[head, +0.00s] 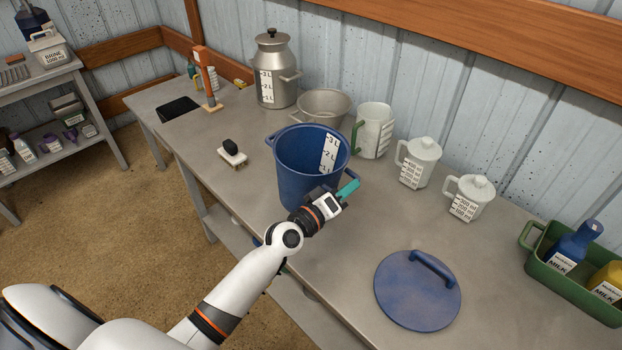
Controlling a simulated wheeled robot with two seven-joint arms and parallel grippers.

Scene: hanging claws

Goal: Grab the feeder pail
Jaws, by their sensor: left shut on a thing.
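The feeder pail, a blue open bucket (298,170) with a white litre scale inside, stands upright at the middle of the grey table. My left gripper (347,190) is at the pail's lower right side, shut on its side handle. The gripper and wrist hide part of the handle and the pail's lower right edge. A round blue lid (415,305) with a bar handle lies flat on the table to the right of my arm. My right gripper is out of view.
Behind the pail stand a metal milk can (272,75), a grey bowl (324,104), a jug (372,132) and two lidded measuring cups (415,165) (467,198). A brush on a small block (232,154) is left of it. A green crate (570,285) with bottles is at right.

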